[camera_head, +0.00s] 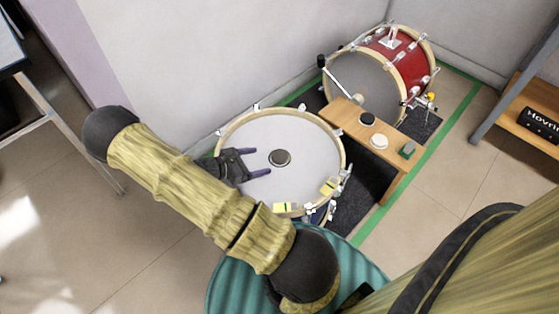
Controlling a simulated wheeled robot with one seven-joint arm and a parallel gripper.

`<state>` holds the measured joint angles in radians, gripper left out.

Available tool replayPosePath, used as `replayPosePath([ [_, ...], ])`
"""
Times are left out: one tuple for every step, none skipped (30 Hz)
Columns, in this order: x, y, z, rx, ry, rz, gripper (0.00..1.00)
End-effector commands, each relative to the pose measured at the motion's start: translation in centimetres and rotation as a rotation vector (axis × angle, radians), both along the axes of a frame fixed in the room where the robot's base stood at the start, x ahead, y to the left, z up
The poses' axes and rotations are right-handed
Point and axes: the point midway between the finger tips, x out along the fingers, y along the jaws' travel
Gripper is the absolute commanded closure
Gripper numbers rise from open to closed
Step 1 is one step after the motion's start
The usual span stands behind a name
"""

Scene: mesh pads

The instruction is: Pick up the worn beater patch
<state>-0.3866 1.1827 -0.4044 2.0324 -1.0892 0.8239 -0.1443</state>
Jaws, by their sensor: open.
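A small dark round patch (280,157) with a lighter rim lies on the white head of the snare drum (235,130). It looks like the worn beater patch, though I cannot read any wear at this size. My gripper (262,161) is over the drum head, left of the patch. Its two purple-tipped fingers are spread apart and point right towards the patch, with nothing between them. I cannot tell how high the fingers are above the head.
A wooden bench (345,110) right of the drum holds a black disc (367,119), a white disc (379,142) and a green block (408,150). Yellow pads (282,207) sit on the drum's near rim. A red bass drum (405,55) stands behind. A wall borders the back.

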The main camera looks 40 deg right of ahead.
Motion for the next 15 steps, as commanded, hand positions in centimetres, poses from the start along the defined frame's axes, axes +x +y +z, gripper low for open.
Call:
replayPosePath([
  [-0.14, -0.63, -0.63, 0.001, 0.001, -0.001, 0.24],
  [-0.18, -0.9, -0.7, 0.001, 0.0, -0.001, 0.24],
  [-0.23, -1.17, -0.74, 0.002, 0.0, -0.001, 0.24],
  [-0.23, -1.3, -0.73, 0.001, 0.0, 0.0, 0.24],
  [-0.24, -1.38, -0.7, 0.001, 0.0, 0.0, 0.24],
  [-0.24, -1.42, -0.65, 0.001, -0.001, 0.001, 0.24],
  [-0.24, -1.43, -0.61, 0.001, -0.001, 0.001, 0.24],
  [-0.22, -1.41, -0.58, 0.001, -0.001, 0.001, 0.24],
  [-0.23, -1.4, -0.57, 0.001, -0.001, 0.001, 0.24],
  [-0.23, -1.4, -0.57, 0.001, -0.001, 0.001, 0.24],
  [-0.23, -1.39, -0.57, 0.001, -0.001, 0.001, 0.24],
  [-0.23, -1.39, -0.57, 0.001, -0.001, 0.001, 0.24],
  [-0.23, -1.4, -0.59, 0.001, -0.001, 0.001, 0.24],
  [-0.24, -1.43, -0.62, 0.001, -0.001, 0.001, 0.24],
  [-0.26, -1.53, -0.72, 0.001, 0.0, 0.0, 0.24],
])
